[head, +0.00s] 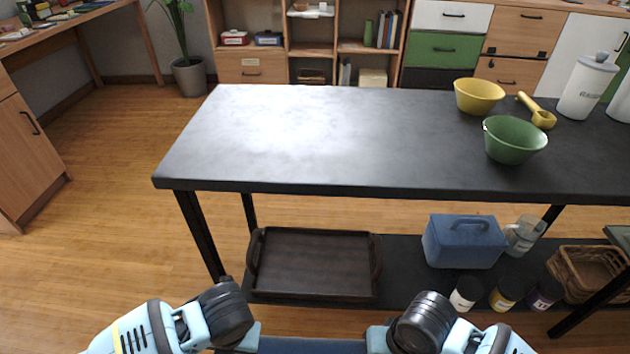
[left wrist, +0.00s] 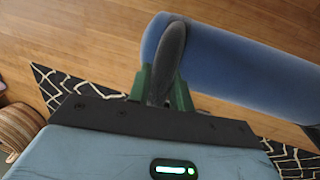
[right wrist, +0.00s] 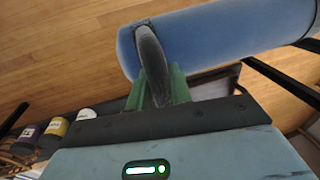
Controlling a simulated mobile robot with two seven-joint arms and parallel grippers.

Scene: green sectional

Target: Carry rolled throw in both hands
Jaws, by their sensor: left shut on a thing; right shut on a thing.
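The rolled throw (head: 310,345) is a blue cylinder that shows at the bottom edge of the head view, lying crosswise between my two arms. My left gripper (left wrist: 165,85) is shut on the throw (left wrist: 240,75) near one end, as the left wrist view shows. My right gripper (right wrist: 155,80) is shut on the throw (right wrist: 215,40) near its other end in the right wrist view. The throw is held level above the wooden floor. In the head view both gripper tips are hidden below the frame or behind my wrists.
A dark table (head: 330,135) stands ahead, its left and middle top clear. Yellow (head: 479,95) and green (head: 513,140) bowls and a white canister (head: 587,85) are at its right. The lower shelf holds a brown tray (head: 314,264) and blue box (head: 463,242). Floor at left is free.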

